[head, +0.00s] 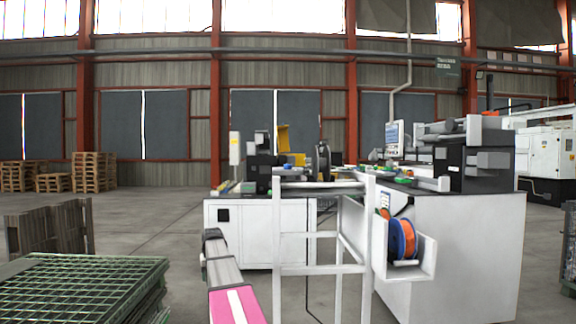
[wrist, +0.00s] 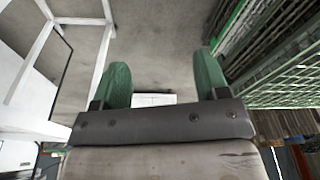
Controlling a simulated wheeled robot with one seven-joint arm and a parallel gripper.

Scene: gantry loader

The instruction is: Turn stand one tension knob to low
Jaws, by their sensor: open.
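I cannot make out a tension knob or its setting in either view. A black spool (head: 322,160) stands upright at the back of the work cell in the head view, above a white frame (head: 291,240). An orange and blue spool (head: 403,240) sits in a white holder on the side of the right white cabinet (head: 455,250). I cannot tell which of these is stand one.
Green wire mesh crates (head: 80,285) stand at the front left. A white cabinet (head: 262,232) with machines on top stands behind the frame. Wooden pallets (head: 92,172) are far left. Grey floor (head: 150,225) is clear between the crates and the cabinet.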

